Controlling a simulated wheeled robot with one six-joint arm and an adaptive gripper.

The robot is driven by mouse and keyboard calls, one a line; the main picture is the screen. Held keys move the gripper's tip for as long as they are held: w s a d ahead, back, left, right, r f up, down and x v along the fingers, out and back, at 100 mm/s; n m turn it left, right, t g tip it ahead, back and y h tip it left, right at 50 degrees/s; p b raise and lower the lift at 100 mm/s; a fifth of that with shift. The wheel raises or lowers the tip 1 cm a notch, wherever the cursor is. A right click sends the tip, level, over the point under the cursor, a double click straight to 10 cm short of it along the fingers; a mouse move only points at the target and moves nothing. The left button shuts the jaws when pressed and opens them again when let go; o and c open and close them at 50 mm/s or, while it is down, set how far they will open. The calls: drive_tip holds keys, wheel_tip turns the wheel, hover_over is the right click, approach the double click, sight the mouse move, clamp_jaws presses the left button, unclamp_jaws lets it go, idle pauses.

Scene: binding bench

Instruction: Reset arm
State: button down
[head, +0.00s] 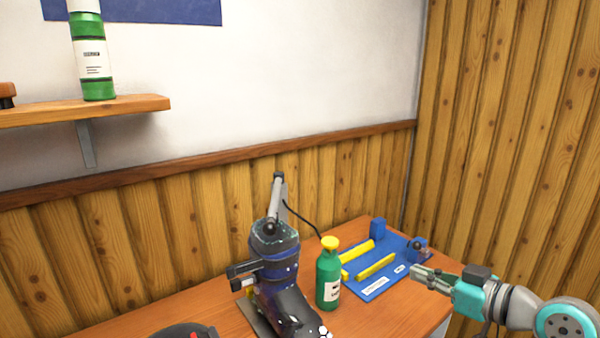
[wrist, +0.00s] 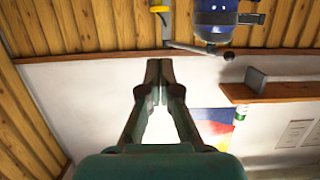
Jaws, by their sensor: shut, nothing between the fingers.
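My gripper (head: 424,273) is at the right in the head view, to the right of the bench and level with the blue mat. It points left. In the wrist view my gripper (wrist: 160,64) has its fingertips together with nothing between them. The wrist picture looks upside down, with the wall and shelf beyond the fingers. My arm comes in from the lower right corner of the head view.
A dark boot-shaped device (head: 277,270) stands on the wooden bench (head: 200,306), beside a green bottle with a yellow cap (head: 328,275). A blue mat (head: 385,281) holds yellow bars (head: 376,266). A wall shelf (head: 140,104) carries a green-and-white bottle (head: 92,60). Wooden panelling (head: 520,130) stands at the right.

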drive_tip(key=s+a+f+m+t+h, duration=0.1)
drive_tip(key=s+f+m+h, duration=0.15)
drive_tip(key=s+f, duration=0.45)
drive_tip(key=s+a+f+m+h, duration=0.1)
drive_tip(key=s+f+m+h, duration=0.15)
drive_tip(key=f, duration=0.85)
drive_tip(key=s+a+f+m+t+h, duration=0.1)
drive_tip(key=s+f+m+h, duration=0.1)
drive_tip(key=s+f+m, duration=0.5)
drive_tip(key=s+f+n+h, duration=0.1)
drive_tip(key=s+f, duration=0.2)
drive_tip(key=s, duration=0.4)
drive_tip(key=s+f+n+h, duration=0.1)
drive_tip(key=s+f+n, duration=0.15)
drive_tip(key=s, duration=0.55)
drive_tip(key=s+a+r, duration=0.1)
drive_tip(key=s+r, duration=0.1)
drive_tip(key=s, duration=0.5)
drive_tip(key=s+a+r+n, duration=0.1)
drive_tip(key=s+r, duration=0.2)
drive_tip(key=s, duration=0.5)
drive_tip(key=shift+r+t, duration=0.15)
drive_tip(key=shift+t, duration=0.15)
